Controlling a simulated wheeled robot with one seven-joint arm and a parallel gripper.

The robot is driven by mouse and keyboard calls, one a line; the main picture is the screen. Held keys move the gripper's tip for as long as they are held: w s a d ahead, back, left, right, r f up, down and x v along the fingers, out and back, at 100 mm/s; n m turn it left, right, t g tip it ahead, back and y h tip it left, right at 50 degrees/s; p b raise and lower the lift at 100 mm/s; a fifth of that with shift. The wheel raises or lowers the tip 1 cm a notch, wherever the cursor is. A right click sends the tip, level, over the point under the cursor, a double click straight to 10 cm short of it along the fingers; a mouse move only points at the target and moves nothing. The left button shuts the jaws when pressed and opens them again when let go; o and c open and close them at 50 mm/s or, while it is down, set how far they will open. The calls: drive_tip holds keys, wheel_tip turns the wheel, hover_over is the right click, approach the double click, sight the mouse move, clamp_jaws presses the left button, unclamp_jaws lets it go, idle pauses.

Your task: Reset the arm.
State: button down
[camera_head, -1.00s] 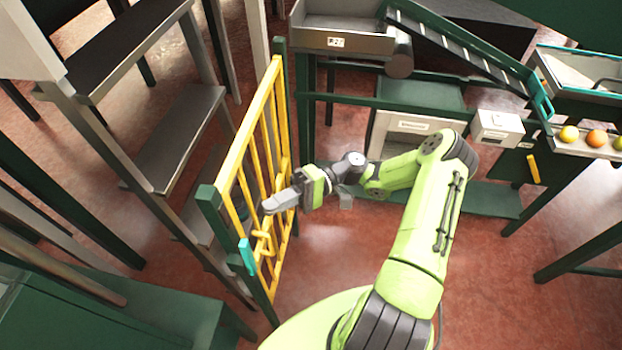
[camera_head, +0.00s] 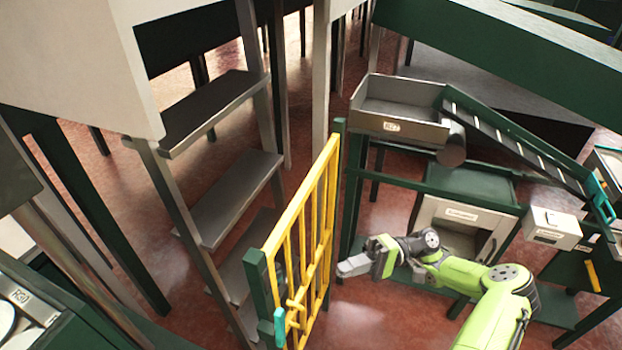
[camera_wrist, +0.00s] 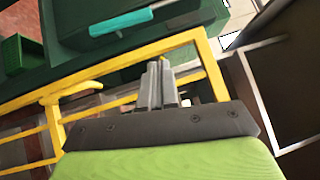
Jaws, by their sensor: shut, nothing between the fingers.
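My arm is lime green and grey and enters the head view from the lower right. My gripper (camera_head: 345,268) points left at the end of the arm, close to the right side of the yellow gate. It is shut and empty. In the wrist view the two grey fingers (camera_wrist: 157,85) lie together, with the yellow gate behind them. I cannot tell from these views whether the gripper touches the gate.
The yellow gate (camera_head: 270,247) with a teal latch (camera_head: 279,327) stands left of the gripper. Metal steps (camera_head: 225,195) rise beyond it. A grey hopper (camera_head: 400,125), a conveyor ramp (camera_head: 515,140) and a white box (camera_head: 552,228) stand at the back right. Red floor (camera_head: 375,325) shows below the gripper.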

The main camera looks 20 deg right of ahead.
drive_tip(key=s+a+r+g+h, duration=0.2)
drive_tip(key=s+a+r+h, duration=0.2)
drive_tip(key=a+h, duration=0.65)
drive_tip(key=s+d+r+t+h, duration=0.6)
drive_tip(key=s+r+t+h, duration=0.2)
drive_tip(key=s+r+t, duration=0.2)
drive_tip(key=shift+s+d+r+t+h, duration=0.3)
drive_tip(key=shift+s+r+h, duration=0.1)
drive_tip(key=shift+s, duration=0.65)
